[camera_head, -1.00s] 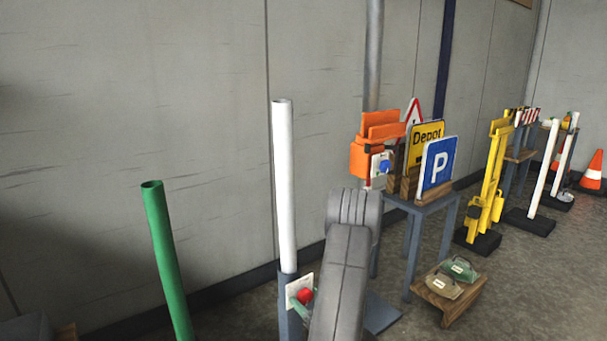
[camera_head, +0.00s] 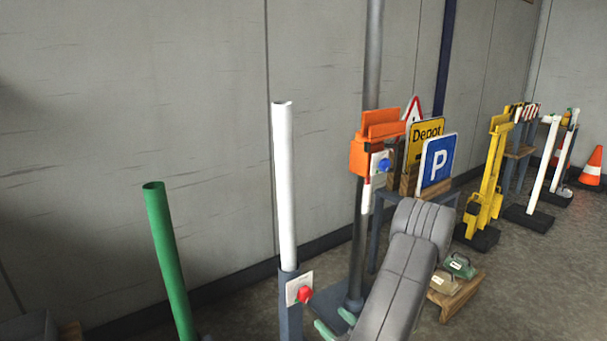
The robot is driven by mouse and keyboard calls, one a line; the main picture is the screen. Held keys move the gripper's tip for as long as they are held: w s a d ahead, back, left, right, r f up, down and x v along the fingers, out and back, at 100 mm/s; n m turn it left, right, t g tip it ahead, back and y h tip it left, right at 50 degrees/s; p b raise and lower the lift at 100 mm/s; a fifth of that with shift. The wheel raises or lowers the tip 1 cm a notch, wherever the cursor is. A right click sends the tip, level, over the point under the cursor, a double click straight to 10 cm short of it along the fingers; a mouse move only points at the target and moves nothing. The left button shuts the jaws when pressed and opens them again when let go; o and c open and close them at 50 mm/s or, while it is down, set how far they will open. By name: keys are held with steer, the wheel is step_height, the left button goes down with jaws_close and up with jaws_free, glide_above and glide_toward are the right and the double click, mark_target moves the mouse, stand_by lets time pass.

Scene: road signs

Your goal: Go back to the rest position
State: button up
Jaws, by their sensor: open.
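My grey arm (camera_head: 405,275) reaches up from the bottom edge, right of the middle. My gripper (camera_head: 335,323) shows only as two green fingertips poking out left of the arm. They are apart with nothing seen between them, so it is open. The rest of the gripper is hidden behind the arm or below the picture. The fingertips are below and right of a red knob (camera_head: 305,294) on a white plate and do not appear to touch it.
A white post (camera_head: 285,185) and a green post (camera_head: 168,255) stand left. Yellow stands (camera_head: 485,195) stand farther right.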

steer(key=b+x, duration=0.2)
steer(key=x, duration=0.9)
steer(key=shift+w+a, duration=0.25)
steer(key=shift+s+d+r+n+p, duration=0.1)
steer(key=shift+d+r+n+p, duration=0.05)
steer(key=shift+n+p, duration=0.65)
steer(key=m+p, duration=0.2)
glide_toward(308, 296)
steer(key=shift+v, duration=2)
